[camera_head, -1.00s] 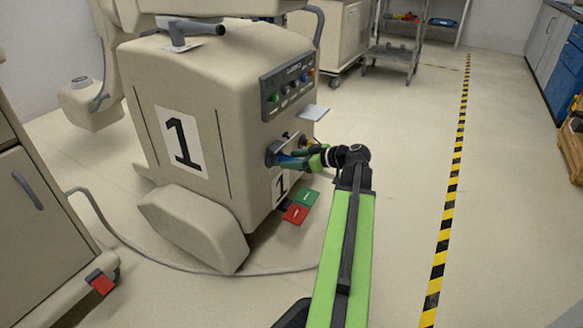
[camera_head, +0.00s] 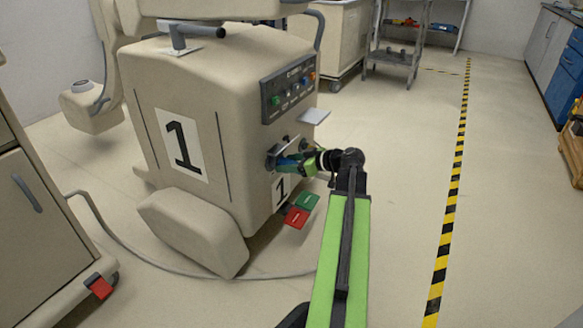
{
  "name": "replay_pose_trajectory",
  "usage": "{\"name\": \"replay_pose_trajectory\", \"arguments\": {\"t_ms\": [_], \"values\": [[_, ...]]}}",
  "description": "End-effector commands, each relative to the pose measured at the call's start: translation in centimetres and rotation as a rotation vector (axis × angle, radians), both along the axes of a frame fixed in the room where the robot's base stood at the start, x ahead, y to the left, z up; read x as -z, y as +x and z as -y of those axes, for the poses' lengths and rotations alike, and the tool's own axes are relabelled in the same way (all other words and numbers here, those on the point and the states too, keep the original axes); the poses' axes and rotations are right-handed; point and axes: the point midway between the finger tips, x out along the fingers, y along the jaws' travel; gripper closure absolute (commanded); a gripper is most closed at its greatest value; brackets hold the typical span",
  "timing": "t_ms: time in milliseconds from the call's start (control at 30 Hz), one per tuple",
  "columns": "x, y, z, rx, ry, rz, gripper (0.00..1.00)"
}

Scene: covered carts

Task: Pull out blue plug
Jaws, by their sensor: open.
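The blue plug (camera_head: 286,163) sits at the socket plate on the right-hand face of the beige cart (camera_head: 235,130) marked 1. Only a small blue part of it shows. My gripper (camera_head: 296,161) is at the plug, its green and black wrist just to the right. The jaws are open around or beside the plug; they are small and partly hidden, so I cannot tell which. My green arm reaches up from the bottom of the view.
A panel with coloured buttons (camera_head: 288,90) is above the socket, with a small grey shelf (camera_head: 313,116) below it. Green (camera_head: 307,201) and red (camera_head: 296,217) pedals are beneath. A grey cable (camera_head: 150,262) crosses the floor.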

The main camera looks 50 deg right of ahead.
Motion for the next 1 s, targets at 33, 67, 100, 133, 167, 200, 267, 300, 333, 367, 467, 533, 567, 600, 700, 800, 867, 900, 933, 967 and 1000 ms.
{"name": "replay_pose_trajectory", "arguments": {"t_ms": [33, 67, 100, 133, 167, 200, 267, 300, 333, 367, 467, 533, 567, 600, 700, 800, 867, 900, 933, 967, 1000], "values": [[0.01, -0.01, 0.01, 0.0, 0.0, 0.0, 0.42], [0.0, -0.02, 0.02, 0.0, 0.0, 0.0, 0.42], [0.0, -0.02, 0.02, 0.0, 0.0, 0.0, 0.42], [0.0, -0.02, 0.02, 0.0, 0.0, 0.0, 0.42], [0.0, -0.03, 0.03, 0.0, 0.0, 0.0, 0.42], [0.0, -0.03, 0.03, 0.0, 0.0, 0.0, 0.42], [0.01, -0.03, 0.03, 0.001, 0.0, 0.0, 0.42], [0.0, -0.04, 0.04, 0.001, 0.0, 0.0, 0.43], [0.0, -0.04, 0.04, 0.001, 0.0, 0.0, 0.47], [0.0, -0.04, 0.04, 0.001, 0.0, 0.0, 0.51], [0.0, -0.04, 0.05, 0.001, 0.0, 0.0, 0.64], [0.0, -0.05, 0.06, 0.001, 0.0, 0.0, 0.73], [0.0, -0.05, 0.06, 0.001, 0.0, 0.0, 0.77], [0.0, -0.06, 0.07, 0.001, 0.0, 0.0, 0.83], [0.0, -0.06, 0.08, 0.001, 0.001, 0.0, 0.96], [0.0, -0.07, 0.09, 0.001, 0.001, 0.0, 1.0], [0.0, -0.08, 0.09, 0.002, 0.0, 0.0, 1.0], [0.0, -0.08, 0.09, 0.002, 0.0, 0.0, 1.0], [0.0, -0.08, 0.09, 0.002, 0.0, 0.0, 1.0], [0.0, -0.08, 0.1, 0.002, 0.0, 0.0, 1.0], [-0.02, -0.08, 0.1, 0.002, 0.0, 0.001, 1.0]]}}
